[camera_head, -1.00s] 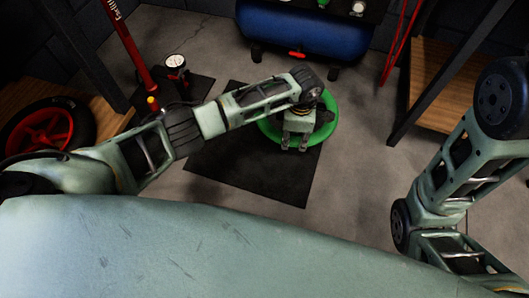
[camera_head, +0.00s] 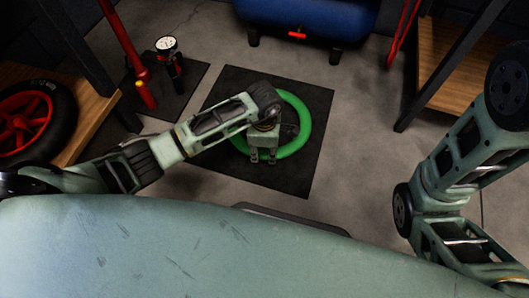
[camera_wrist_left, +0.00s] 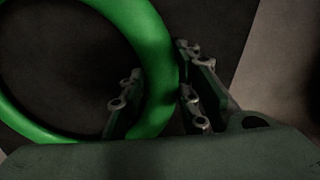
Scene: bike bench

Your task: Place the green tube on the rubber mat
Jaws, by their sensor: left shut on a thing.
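The green tube (camera_head: 303,114) is a ring that appears over the black rubber mat (camera_head: 310,176) on the floor in the head view. My left gripper (camera_head: 263,158) is at the tube's near left side, and its wrist hides part of the ring. In the left wrist view the tube (camera_wrist_left: 152,45) passes between the two fingers of the left gripper (camera_wrist_left: 160,100), which is shut on it. I cannot tell whether the tube touches the mat. My right gripper is out of view.
A pump with a gauge (camera_head: 167,45) stands on another dark mat (camera_head: 185,92) at the left. A wheel with a red rim (camera_head: 28,122) is at the far left. A blue tank (camera_head: 310,18) stands behind the mat. Bare floor (camera_head: 360,140) lies to the right.

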